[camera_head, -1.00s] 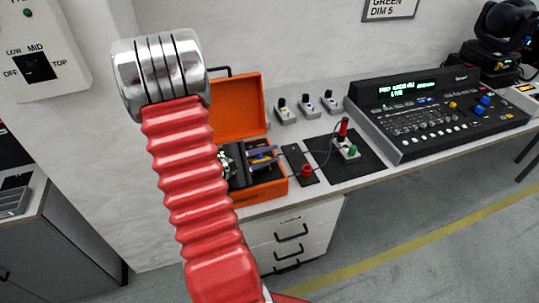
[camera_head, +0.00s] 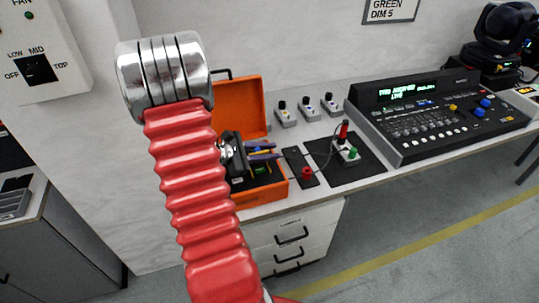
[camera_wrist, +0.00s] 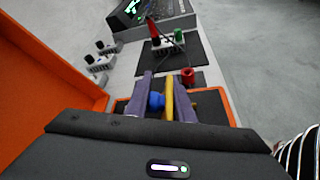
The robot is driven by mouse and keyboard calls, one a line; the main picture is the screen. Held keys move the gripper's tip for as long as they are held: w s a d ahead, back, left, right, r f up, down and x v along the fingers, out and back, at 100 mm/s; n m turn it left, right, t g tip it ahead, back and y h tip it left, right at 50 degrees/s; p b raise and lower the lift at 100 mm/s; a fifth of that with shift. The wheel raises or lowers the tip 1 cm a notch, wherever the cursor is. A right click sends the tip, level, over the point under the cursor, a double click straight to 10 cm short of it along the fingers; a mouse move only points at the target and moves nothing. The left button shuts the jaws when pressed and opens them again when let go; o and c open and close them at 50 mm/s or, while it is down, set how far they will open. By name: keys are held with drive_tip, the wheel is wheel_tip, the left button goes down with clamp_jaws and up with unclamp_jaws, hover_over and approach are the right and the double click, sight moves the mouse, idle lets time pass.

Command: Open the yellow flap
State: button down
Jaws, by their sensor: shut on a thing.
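My gripper (camera_head: 272,151) is over the open orange toolbox (camera_head: 263,192), with its two purple fingers close together. In the wrist view my gripper (camera_wrist: 163,85) has a yellow strip (camera_wrist: 168,98) and a blue lump (camera_wrist: 156,101) between its fingers. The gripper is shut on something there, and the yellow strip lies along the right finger. I cannot tell whether the yellow and blue parts are one thing, or whether the strip is a flap. I make out no other yellow flap. My arm and gripper body hide part of the toolbox.
The toolbox's orange lid (camera_head: 240,108) stands open behind. Right of the box are a red knob (camera_head: 306,172) on a dark strip and a dark mat (camera_head: 365,166) with a small switch box. Several small grey boxes stand behind, and a lighting console (camera_head: 435,115) is at right.

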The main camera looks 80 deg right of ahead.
drive_tip(key=shift+w+d+n+g+y, duration=0.35)
drive_tip(key=shift+d+n+y, duration=0.3)
drive_tip(key=shift+n, duration=0.45)
drive_tip(key=shift+w+d+f+n+g+y, duration=0.2)
drive_tip(key=shift+n+y, duration=0.1)
drive_tip(key=shift+n, duration=0.2)
drive_tip(key=shift+w+d+f+n+g+y, duration=0.15)
drive_tip(key=shift+n+y, duration=0.1)
drive_tip(key=shift+n, duration=0.25)
drive_tip(key=c, duration=1.7)
unclamp_jaws()
drive_tip(key=shift+s, duration=0.1)
drive_tip(key=shift+a, duration=0.1)
drive_tip(key=v, duration=1.2)
drive_tip(key=shift+w+r, duration=0.1)
drive_tip(key=shift+w, duration=0.25)
drive_tip(key=shift+w+a+r, duration=0.25)
drive_tip(key=shift+w, duration=0.2)
